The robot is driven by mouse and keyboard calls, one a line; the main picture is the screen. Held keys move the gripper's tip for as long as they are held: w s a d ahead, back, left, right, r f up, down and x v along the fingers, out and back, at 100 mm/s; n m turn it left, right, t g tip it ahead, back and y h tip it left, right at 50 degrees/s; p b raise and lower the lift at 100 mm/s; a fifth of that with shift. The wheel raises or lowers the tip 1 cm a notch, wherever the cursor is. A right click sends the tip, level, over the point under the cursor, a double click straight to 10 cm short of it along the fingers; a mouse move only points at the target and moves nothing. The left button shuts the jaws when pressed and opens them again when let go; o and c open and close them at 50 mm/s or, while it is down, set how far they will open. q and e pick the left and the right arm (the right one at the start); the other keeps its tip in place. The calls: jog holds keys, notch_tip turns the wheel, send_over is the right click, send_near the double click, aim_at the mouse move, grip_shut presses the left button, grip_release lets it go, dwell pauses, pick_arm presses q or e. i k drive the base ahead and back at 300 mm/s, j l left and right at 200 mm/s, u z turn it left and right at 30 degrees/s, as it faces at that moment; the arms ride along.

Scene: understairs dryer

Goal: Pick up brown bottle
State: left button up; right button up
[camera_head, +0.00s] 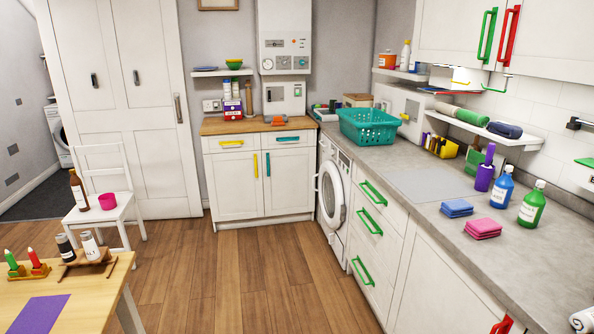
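The brown bottle (78,190) stands upright on the seat of a white chair (112,212) at the left. It has a pale label and a narrow neck, and a pink cup or bowl (107,201) stands just to its right. Neither of my grippers shows in the head view.
A wooden table (85,300) with a rack of bottles, small red and green items and a purple mat (38,314) is in front of the chair. Open wooden floor (230,275) lies between it and the right counter (400,170). A white door (150,120) stands behind the chair.

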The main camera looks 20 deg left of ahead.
aim_at(76, 183)
jog(key=i+j+u, duration=0.2)
jog(key=i+u, duration=0.3)
jog(key=i, duration=0.2)
jog(key=i+l+u, duration=0.1)
jog(key=i+u, duration=0.35)
jog(key=i, duration=0.25)
jog(key=i+u, duration=0.15)
jog(key=i, duration=0.95)
jog(key=i+l+u, duration=0.1)
jog(key=i, duration=1.05)
jog(key=i+j+u, duration=0.1)
jog(key=i+u, duration=0.7)
jog(key=u, duration=0.2)
jog(key=i+l+u, duration=0.25)
jog(key=u, duration=0.25)
jog(key=i+j+u, duration=0.15)
jog(key=i+u, duration=0.65)
jog(key=i+l+u, duration=0.1)
jog(key=i+u, duration=0.3)
jog(key=i, duration=2.65)
jog(key=i+j+z, duration=0.1)
jog(key=i+z, duration=0.3)
jog(key=i+j+z, duration=0.25)
jog(key=i+z, duration=0.2)
jog(key=i+j+z, duration=0.4)
jog(key=i, duration=0.1)
